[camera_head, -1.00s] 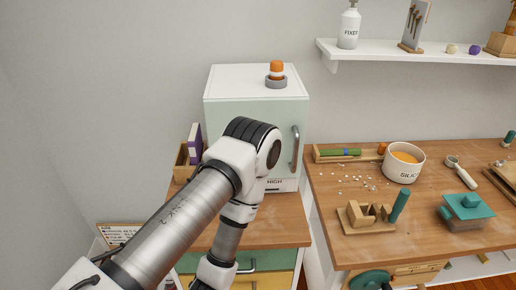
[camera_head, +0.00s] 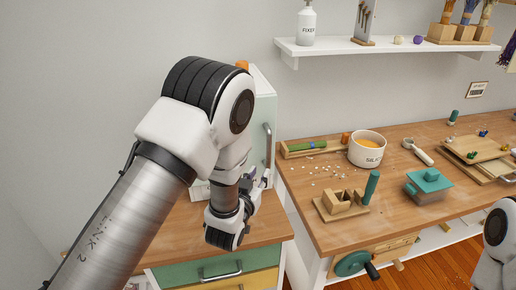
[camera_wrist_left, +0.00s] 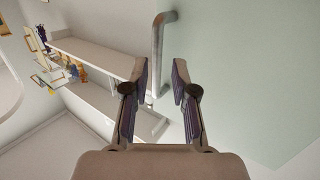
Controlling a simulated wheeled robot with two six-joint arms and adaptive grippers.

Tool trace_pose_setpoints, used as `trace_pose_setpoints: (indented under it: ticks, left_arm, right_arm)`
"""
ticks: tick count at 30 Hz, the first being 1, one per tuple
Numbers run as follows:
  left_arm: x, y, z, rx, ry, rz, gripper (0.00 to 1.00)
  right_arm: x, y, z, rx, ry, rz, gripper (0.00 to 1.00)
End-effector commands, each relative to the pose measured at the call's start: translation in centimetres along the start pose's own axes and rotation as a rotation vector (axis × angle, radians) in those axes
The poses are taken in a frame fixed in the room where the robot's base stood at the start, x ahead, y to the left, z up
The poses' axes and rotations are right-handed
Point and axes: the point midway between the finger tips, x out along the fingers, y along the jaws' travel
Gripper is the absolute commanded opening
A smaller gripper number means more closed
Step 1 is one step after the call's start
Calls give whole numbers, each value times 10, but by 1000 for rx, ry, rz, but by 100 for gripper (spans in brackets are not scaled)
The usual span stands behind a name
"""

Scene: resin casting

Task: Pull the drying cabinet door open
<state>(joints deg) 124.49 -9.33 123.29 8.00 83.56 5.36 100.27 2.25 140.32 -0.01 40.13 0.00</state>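The drying cabinet (camera_head: 262,88) stands at the back on the wooden counter, mostly hidden behind my left arm. Its pale green door (camera_wrist_left: 250,70) fills the right of the left wrist view and looks shut. The metal bar handle (camera_head: 268,146) is upright on the door's right side; it also shows in the left wrist view (camera_wrist_left: 158,45). My left gripper (camera_head: 264,181) is close to the door near the handle's lower end. Its fingers are open (camera_wrist_left: 160,72), with the handle seen in the gap; I cannot tell whether it is between the fingertips in depth. My right gripper is out of view.
A workbench (camera_head: 295,190) to the right holds a silicone pot (camera_head: 367,152), a wooden mould (camera_head: 340,203) and a teal-topped block (camera_head: 428,185). A shelf (camera_head: 390,48) hangs above. Drawers (camera_head: 215,270) sit below the cabinet. My right arm shows at lower right.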

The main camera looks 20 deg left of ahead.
Motion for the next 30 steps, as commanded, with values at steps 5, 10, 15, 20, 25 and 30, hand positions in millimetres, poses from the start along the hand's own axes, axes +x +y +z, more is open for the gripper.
trace_pose_setpoints:
  ticks: [5,10,15,20,25,30]
  left_arm:
    - [14,6,-31,-2,94,9,27]
    - [44,6,-34,-4,90,8,27]
    - [74,6,-36,-2,88,8,27]
    - [84,6,-34,-2,85,8,27]
    - [84,6,-34,-1,85,8,27]
    - [84,6,-34,-1,85,8,0]
  right_arm:
    - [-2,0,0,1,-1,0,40]
    - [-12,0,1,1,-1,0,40]
    - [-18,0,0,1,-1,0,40]
    - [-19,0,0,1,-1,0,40]
    - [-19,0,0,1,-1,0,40]
    - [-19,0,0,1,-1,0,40]
